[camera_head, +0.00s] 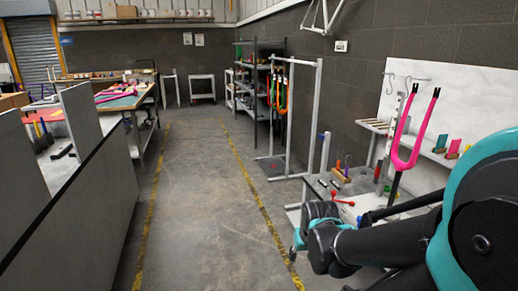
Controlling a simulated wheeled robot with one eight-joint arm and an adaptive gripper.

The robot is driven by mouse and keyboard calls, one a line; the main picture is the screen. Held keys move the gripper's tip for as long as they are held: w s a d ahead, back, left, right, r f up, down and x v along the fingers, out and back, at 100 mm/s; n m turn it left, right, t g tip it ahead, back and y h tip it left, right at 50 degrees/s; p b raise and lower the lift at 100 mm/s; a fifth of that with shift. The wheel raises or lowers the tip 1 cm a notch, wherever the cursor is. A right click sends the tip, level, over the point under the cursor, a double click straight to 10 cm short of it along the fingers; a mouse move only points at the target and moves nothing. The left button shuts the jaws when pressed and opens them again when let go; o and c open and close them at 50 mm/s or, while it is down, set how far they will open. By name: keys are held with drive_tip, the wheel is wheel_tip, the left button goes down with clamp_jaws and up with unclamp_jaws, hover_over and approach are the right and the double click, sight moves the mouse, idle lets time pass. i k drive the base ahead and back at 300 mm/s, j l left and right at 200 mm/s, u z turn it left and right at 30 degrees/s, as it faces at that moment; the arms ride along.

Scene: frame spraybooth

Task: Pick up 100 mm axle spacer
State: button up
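I cannot single out the 100 mm axle spacer with certainty. Small dark and pale pieces (328,184) lie on the grey workbench (312,187) at the right, too small to tell apart. My arm comes in from the lower right. Its dark end, with what seems to be my gripper (305,234), is in front of the bench's near left corner. Its fingers are not clear, so I cannot tell whether it is open or holds anything. My arm hides the near part of the bench.
A red-handled tool (341,201) lies on the bench. A pink fork (413,138) stands upright behind it. A grey frame rack (290,118) and dark shelving (262,88) line the right wall. Grey panels (75,215) stand at left. The floor aisle (200,200) between yellow lines is clear.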

sight(322, 183)
drive_tip(key=i+j+z, duration=0.15)
drive_tip(key=i+z, duration=0.25)
drive_tip(key=i, duration=0.25)
drive_tip(key=i+j+z, duration=0.35)
drive_tip(key=i, duration=0.3)
drive_tip(key=i+j+z, duration=0.4)
drive_tip(key=i+j, duration=0.15)
drive_tip(key=i+j+z, duration=0.15)
drive_tip(key=j, duration=0.2)
drive_tip(key=i+j+z, duration=0.2)
drive_tip(key=j, duration=0.2)
drive_tip(key=i+j+z, duration=0.15)
drive_tip(key=j, duration=0.25)
drive_tip(key=k+l+z, duration=0.3)
drive_tip(key=k+l, duration=0.15)
